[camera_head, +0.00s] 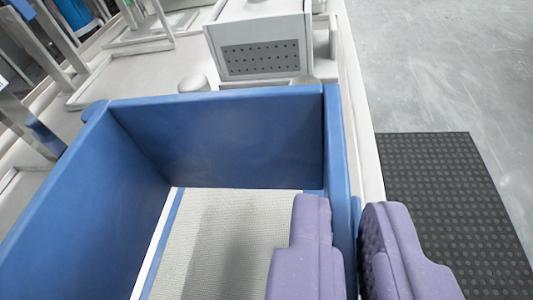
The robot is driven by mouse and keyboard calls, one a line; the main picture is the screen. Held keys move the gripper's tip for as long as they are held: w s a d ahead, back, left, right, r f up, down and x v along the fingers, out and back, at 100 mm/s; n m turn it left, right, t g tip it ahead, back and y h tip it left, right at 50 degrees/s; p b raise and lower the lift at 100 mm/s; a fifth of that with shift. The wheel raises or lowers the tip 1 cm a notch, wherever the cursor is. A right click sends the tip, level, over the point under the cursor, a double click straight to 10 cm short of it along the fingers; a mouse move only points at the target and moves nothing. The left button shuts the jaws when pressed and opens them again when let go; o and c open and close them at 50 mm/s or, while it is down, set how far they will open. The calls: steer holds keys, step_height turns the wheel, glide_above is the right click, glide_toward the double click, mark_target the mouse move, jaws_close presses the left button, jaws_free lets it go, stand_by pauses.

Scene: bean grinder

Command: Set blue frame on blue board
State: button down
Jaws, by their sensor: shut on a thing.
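The blue frame (215,135) is an open box-like form with tall blue walls and fills the left and middle of the view. My gripper (345,207), with two purple fingers, is shut on the frame's right wall, one finger inside and one outside. Through the frame's open middle I see a pale mesh surface (225,235) with a narrow blue strip (165,245) along its left edge. This may be the blue board, mostly hidden by the frame. I cannot tell whether the frame touches it.
A grey metal box with a perforated panel (260,60) stands just beyond the frame. A small round knob (194,83) is left of it. Metal stands (125,45) fill the upper left. At right are a black studded mat (440,190) and open grey floor (440,70).

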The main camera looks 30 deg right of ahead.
steer(key=shift+w+d+f+b, duration=0.3)
steer(key=shift+w+f+b, duration=0.25)
steer(key=shift+w+f, duration=0.4)
steer(key=shift+w+d+f+b, duration=0.25)
steer(key=shift+w+f+b, duration=0.3)
steer(key=shift+w+f, duration=0.35)
steer(key=shift+s+f, duration=0.1)
steer(key=shift+s, duration=0.05)
steer(key=shift+f+b, duration=0.5)
steer(key=shift+f, duration=0.05)
steer(key=c, duration=1.2)
jaws_free()
steer(key=shift+o, duration=0.2)
steer(key=shift+r, duration=0.1)
steer(key=p+v, duration=0.4)
steer(key=v, duration=0.8)
steer(key=shift+r, duration=0.5)
